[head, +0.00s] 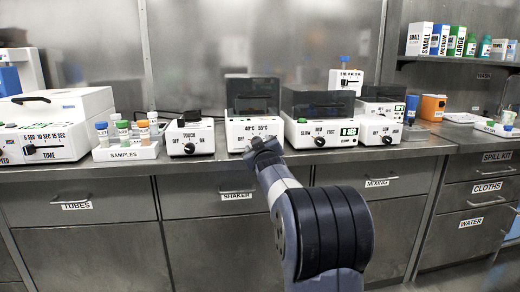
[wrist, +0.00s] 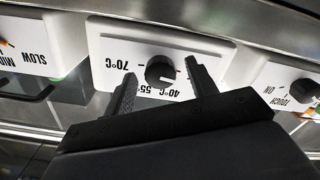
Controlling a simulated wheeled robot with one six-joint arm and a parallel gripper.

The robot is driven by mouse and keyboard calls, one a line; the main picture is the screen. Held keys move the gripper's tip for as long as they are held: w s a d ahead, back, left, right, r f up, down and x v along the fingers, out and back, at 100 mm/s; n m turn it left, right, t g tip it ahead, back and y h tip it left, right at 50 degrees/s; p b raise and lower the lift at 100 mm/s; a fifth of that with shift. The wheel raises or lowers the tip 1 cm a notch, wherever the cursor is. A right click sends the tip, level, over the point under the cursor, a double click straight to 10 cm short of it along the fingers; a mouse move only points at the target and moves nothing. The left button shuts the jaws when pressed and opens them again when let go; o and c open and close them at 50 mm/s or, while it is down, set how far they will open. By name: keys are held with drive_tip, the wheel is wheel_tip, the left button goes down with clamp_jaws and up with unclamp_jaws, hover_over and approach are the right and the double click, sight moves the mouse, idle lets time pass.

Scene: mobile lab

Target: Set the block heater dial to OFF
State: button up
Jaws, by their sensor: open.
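The block heater (head: 253,128) is a white box with a dark lid, at the middle of the bench in the head view. Its front carries 40°C and 55°C labels; my gripper (head: 264,146) covers the dial there. In the wrist view the heater panel (wrist: 110,45) is upside down, with a round dark dial (wrist: 160,72) and 70°C, 55 and 40°C labels. My gripper (wrist: 160,76) is open, one finger on each side of the dial. I cannot tell whether the fingers touch it. The OFF label is not readable.
A white TOUCH unit (head: 190,138) stands left of the heater. A unit with a SLOW–FAST dial (head: 318,132) stands close on the right. A samples rack (head: 125,152) sits further left. Drawers (head: 237,208) lie below the bench edge.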

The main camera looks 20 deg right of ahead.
drive_tip(key=p+v, duration=0.1)
drive_tip(key=v, duration=0.9)
drive_tip(key=shift+s, duration=0.35)
drive_tip(key=shift+w, duration=0.15)
drive_tip(key=x, duration=1)
drive_tip(key=shift+w+b, duration=0.3)
drive_tip(key=shift+b, duration=0.15)
drive_tip(key=shift+s, duration=0.1)
drive_tip(key=m+p, duration=0.9)
drive_tip(key=m, duration=1.1)
drive_tip(key=shift+a, duration=0.1)
idle(1.5)
drive_tip(key=shift+a, duration=0.1)
idle(0.3)
